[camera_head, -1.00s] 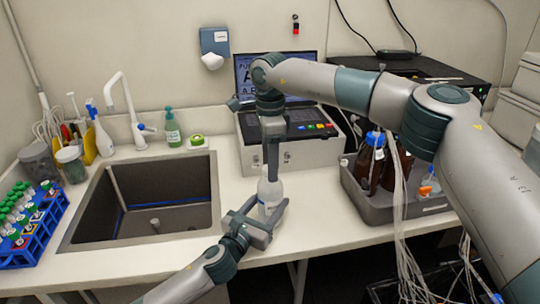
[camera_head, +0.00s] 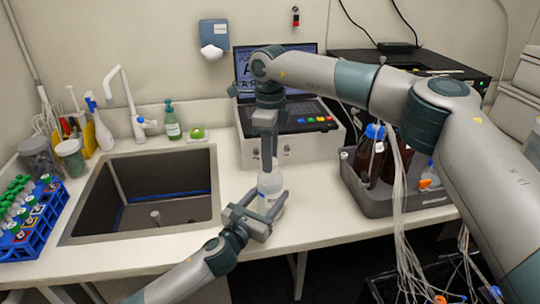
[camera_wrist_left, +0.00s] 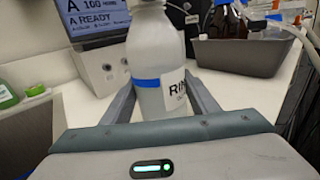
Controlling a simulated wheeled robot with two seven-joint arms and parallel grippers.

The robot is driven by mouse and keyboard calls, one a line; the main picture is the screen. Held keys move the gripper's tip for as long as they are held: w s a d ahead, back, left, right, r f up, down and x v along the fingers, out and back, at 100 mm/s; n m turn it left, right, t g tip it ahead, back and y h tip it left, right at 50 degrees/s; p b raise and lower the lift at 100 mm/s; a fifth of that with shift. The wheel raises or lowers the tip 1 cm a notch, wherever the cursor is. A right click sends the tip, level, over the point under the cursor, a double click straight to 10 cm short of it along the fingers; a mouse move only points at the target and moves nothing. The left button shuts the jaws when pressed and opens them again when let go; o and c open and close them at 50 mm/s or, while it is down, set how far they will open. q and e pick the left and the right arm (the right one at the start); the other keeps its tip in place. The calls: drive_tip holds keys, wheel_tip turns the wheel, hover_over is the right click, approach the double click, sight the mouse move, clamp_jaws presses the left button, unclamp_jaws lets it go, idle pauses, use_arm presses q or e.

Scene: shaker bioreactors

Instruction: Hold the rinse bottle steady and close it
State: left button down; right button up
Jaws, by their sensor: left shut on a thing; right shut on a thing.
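The rinse bottle (camera_head: 270,188) is white with a blue band and a partly visible label. It stands upright on the counter in front of the analyser. In the left wrist view the bottle (camera_wrist_left: 158,75) sits between the two fingers, its top cut off by the frame edge. My left gripper (camera_head: 267,200) is shut on the bottle's body from the front. My right gripper (camera_head: 268,166) points straight down from above, shut at the bottle's top. The cap is hidden behind its fingers, so I cannot tell how it sits on the neck.
A sink (camera_head: 150,195) lies left of the bottle. A blue tube rack (camera_head: 35,225) stands at far left. The analyser (camera_head: 300,147) is behind the bottle. A grey tray (camera_head: 400,203) with brown bottles and hanging tubing is at right. Counter right of the bottle is clear.

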drive_tip(key=m, duration=0.3)
drive_tip(key=o, duration=1.3)
drive_tip(key=shift+c, duration=0.2)
drive_tip(key=shift+r, duration=0.15)
wheel_tip(320, 180, up, 12)
use_arm(q)
drive_tip(key=c, duration=0.6)
unclamp_jaws()
drive_tip(key=shift+s, duration=0.1)
use_arm(e)
drive_tip(key=shift+f, duration=0.2)
